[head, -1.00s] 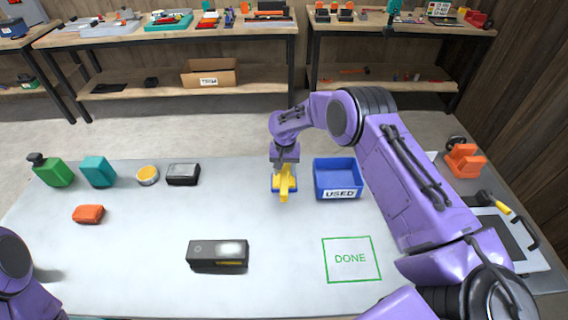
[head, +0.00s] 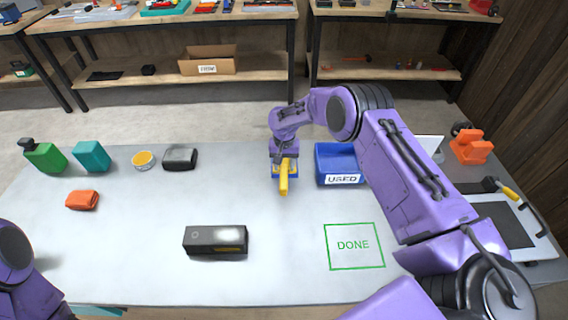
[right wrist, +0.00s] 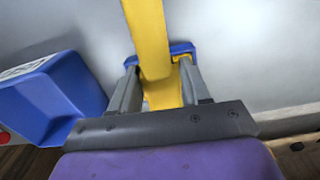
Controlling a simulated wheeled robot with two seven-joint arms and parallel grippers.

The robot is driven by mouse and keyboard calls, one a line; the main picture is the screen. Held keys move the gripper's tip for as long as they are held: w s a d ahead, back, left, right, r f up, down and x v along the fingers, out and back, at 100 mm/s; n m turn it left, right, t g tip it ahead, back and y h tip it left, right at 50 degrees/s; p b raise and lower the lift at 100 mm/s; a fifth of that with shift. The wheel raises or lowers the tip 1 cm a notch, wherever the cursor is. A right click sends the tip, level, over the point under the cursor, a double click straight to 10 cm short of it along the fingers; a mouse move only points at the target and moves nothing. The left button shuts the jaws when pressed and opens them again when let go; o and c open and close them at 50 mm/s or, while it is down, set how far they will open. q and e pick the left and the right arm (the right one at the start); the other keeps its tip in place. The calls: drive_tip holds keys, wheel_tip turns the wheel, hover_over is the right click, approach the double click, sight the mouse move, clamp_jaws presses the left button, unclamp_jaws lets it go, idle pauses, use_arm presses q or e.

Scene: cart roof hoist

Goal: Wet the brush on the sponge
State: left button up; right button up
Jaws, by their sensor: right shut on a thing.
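My right gripper (head: 284,157) is shut on a yellow handle-like thing, probably the brush (head: 284,181). In the right wrist view the yellow piece (right wrist: 150,40) runs up between the two fingers (right wrist: 160,90). A small blue thing (right wrist: 181,48) shows right behind it at the fingertips. In the head view this blue thing (head: 275,172) lies under the gripper, around the yellow piece. I cannot tell whether it is a sponge tray or part of the brush, and no bristles show. No sponge can be made out for sure. My left gripper is out of view; only its arm shows at lower left.
A blue USED bin (head: 341,179) stands close right of the gripper. A green DONE square (head: 354,246) is marked at front right.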

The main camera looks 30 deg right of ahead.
sight(284, 163)
drive_tip(key=shift+f+b, duration=0.5)
drive_tip(key=shift+b, duration=0.05)
idle(1.4)
wheel_tip(284, 163, up, 7)
drive_tip(key=p, duration=0.5)
drive_tip(key=shift+r, duration=0.1)
idle(0.5)
